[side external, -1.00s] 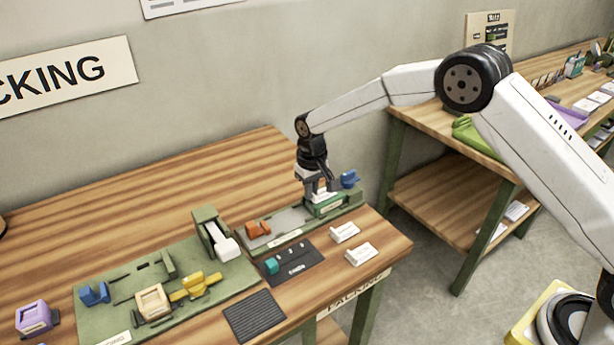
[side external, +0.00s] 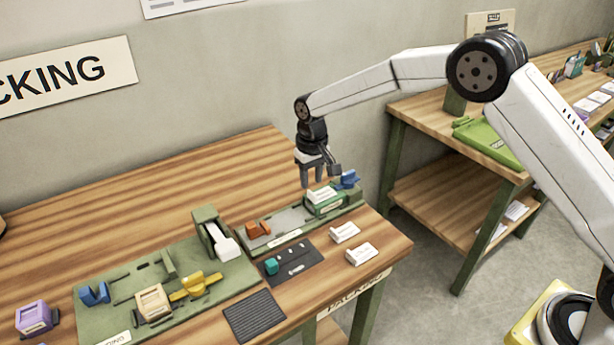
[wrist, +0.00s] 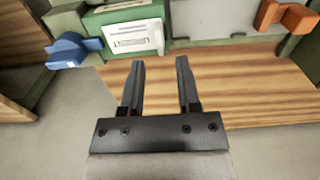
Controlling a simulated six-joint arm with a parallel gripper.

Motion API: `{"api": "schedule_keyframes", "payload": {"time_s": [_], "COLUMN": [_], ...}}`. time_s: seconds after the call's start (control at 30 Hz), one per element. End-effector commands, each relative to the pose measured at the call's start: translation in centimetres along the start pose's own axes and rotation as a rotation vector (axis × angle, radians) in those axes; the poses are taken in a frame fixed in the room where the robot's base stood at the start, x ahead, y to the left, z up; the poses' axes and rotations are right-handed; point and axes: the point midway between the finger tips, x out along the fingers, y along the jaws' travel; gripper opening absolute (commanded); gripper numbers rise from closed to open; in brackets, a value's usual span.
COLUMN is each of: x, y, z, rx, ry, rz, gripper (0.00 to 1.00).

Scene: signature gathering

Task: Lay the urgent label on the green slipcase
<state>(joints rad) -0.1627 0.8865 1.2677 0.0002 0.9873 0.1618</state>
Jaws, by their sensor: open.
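The green slipcase (side external: 328,206) stands in the green tray at the right end of the packing table, between the orange and blue clamps. A white label (side external: 322,195) lies on top of it; its print is too small to read. In the wrist view the label (wrist: 133,38) rests on the slipcase (wrist: 112,14), reaching over its near edge. My gripper (side external: 318,182) is open and empty, above and behind the slipcase. In the wrist view the two fingers (wrist: 159,62) are apart with bare wood between them, clear of the label.
The blue clamp (side external: 347,179) and orange clamp (side external: 258,229) flank the slipcase. Two white labels (side external: 344,232) (side external: 361,254) lie at the table's front right. A green fixture board (side external: 130,311) with several coloured parts fills the front left. The back of the table is clear.

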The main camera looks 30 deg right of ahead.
Motion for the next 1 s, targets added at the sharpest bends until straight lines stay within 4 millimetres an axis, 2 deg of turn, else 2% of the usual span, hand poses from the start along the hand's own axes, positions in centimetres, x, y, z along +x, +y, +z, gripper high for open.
{"api": "schedule_keyframes", "payload": {"time_s": [0.2,0.5,0.67,1.0], "x": [-3.8,-7.4,-8.2,-8.2], "y": [0.0,0.0,0.0,0.0], "z": [-0.1,-0.1,0.0,0.0], "rx": [0.000,0.000,0.000,0.000], "ry": [0.004,0.002,0.001,0.000], "rz": [0.000,0.000,0.000,0.000], "gripper": [0.42,0.42,0.42,0.42]}}
